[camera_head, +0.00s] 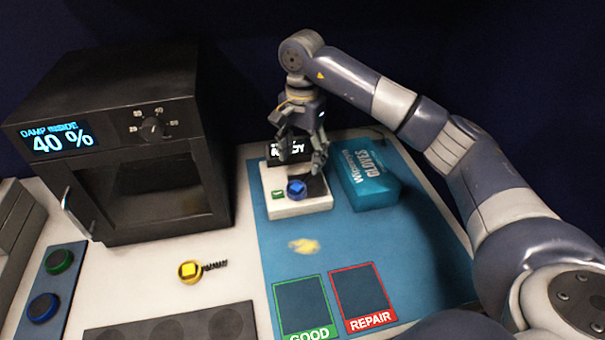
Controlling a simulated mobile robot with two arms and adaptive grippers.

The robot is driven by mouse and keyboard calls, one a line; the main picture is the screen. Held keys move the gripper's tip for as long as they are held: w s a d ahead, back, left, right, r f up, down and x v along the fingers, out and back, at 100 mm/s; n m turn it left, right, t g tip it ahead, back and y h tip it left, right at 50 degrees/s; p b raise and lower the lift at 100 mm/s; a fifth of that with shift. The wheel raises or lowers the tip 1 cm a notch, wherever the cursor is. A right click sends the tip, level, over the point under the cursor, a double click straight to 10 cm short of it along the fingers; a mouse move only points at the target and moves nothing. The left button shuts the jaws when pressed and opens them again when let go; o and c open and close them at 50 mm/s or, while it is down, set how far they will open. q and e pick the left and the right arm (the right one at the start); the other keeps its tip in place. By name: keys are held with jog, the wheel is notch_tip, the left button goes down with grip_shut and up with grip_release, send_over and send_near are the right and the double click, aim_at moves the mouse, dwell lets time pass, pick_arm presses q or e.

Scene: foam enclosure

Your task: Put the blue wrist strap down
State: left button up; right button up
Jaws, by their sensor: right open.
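A small blue wrist strap (297,188) sits on top of the white tester box (305,207), at its front. My right gripper (300,160) is open just above and behind it, fingers pointing down and spread. The strap appears free of the fingers; whether a fingertip touches it I cannot tell. The tester's dark display is partly hidden behind the fingers. My left gripper is not in view.
A yellow strap (190,271) lies left. A black cabinet (110,130) reads 40 %. Green and blue discs (42,307) lie far left.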

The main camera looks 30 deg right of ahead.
jog(key=shift+r+b, duration=0.4)
jog(key=shift+r, duration=2)
